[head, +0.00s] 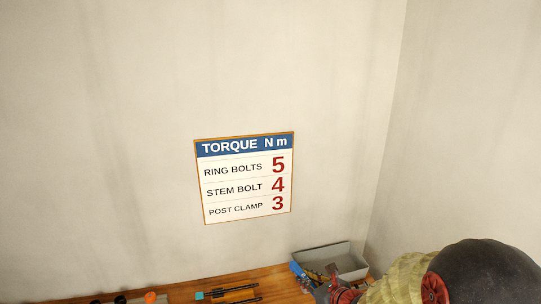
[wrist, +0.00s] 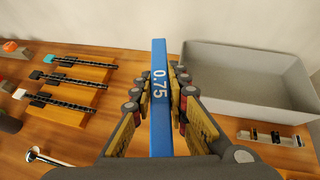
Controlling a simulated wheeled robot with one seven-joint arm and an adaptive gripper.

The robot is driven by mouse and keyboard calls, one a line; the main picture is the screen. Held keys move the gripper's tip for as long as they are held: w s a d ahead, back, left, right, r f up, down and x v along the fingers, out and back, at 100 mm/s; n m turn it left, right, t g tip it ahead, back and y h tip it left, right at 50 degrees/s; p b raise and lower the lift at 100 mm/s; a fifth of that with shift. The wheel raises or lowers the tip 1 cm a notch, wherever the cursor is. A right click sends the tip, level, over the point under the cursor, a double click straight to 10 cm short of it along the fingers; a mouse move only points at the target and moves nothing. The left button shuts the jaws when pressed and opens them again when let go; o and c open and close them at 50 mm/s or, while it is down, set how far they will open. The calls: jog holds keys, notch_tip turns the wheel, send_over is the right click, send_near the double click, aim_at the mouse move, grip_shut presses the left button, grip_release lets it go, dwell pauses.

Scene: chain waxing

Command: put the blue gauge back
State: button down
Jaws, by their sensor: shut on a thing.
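The blue gauge (wrist: 160,110) is a flat blue bar marked 0.75, seen in the wrist view. My gripper (wrist: 159,84) is shut on it, with a finger on each side. The gauge points away from my wrist, above the wooden bench, and its far end stands just left of the grey bin. In the head view my gripper (head: 335,289) is at the bottom right, in front of the grey bin, and the gauge cannot be made out clearly there.
A grey open bin (wrist: 243,103) stands right of the gauge and looks empty in the wrist view. Wooden boards with dark chain strips (wrist: 75,80) lie at left. A small block with several pieces (wrist: 270,138) lies at right. A torque sign (head: 245,178) hangs on the wall.

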jog(key=s+d+r+m+h+b, duration=0.1)
jog(key=d+m+h+b, duration=0.1)
jog(key=d, duration=0.5)
jog(key=shift+s+d+r+t, duration=0.3)
jog(key=shift+d+r+t, duration=0.05)
jog(key=shift+t, duration=0.05)
jog(key=shift+f+p, duration=0.1)
jog(key=shift+p, duration=0.45)
